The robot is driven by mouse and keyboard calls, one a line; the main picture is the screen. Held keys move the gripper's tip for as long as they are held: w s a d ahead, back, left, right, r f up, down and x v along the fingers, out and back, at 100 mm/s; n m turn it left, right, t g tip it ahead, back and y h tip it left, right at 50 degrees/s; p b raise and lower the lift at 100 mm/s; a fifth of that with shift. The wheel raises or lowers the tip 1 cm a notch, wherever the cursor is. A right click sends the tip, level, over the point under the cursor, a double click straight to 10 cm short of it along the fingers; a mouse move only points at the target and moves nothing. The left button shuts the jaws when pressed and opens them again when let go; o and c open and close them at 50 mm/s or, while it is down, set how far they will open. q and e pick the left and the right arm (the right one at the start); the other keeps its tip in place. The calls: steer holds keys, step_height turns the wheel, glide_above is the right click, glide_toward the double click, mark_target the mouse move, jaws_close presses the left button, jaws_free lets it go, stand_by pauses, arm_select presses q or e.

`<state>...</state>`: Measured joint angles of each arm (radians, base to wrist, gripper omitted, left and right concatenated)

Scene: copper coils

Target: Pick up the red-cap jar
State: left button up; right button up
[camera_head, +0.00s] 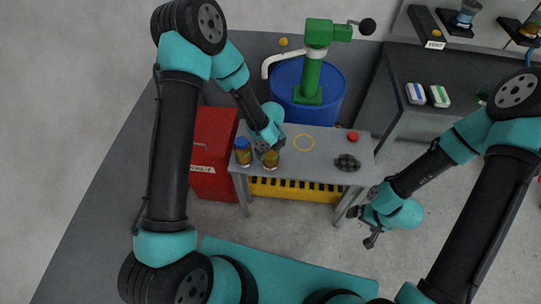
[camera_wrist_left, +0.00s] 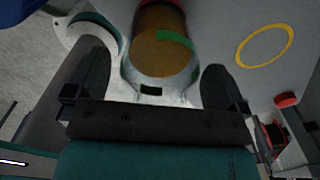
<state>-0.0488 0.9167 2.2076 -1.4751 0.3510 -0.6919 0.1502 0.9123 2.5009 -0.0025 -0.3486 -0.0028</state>
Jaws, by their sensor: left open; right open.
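An amber jar (camera_head: 271,160) stands near the front left of the grey table, with its top largely hidden by my left gripper. In the left wrist view the jar (camera_wrist_left: 160,45) shows brown contents, a green mark and a reddish upper edge; its cap is cut off by the frame. My left gripper (camera_head: 266,149) is open at this jar. Its two fingers (camera_wrist_left: 155,85) show on either side of the jar's lower end; I cannot tell whether they touch it. My right gripper (camera_head: 371,234) is open and empty, off the table's right front corner.
A blue-capped jar (camera_head: 243,153) stands close on the left. The grey table (camera_head: 318,168) also bears a yellow ring (camera_head: 304,142), a red round object (camera_head: 353,136) and a dark lumpy object (camera_head: 347,162). A blue drum (camera_head: 330,98) stands behind, a red cabinet (camera_head: 209,150) left.

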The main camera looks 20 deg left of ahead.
arm_select(q)
steer(key=shift+c, duration=0.2)
steer(key=c, duration=1)
steer(key=shift+r, duration=0.15)
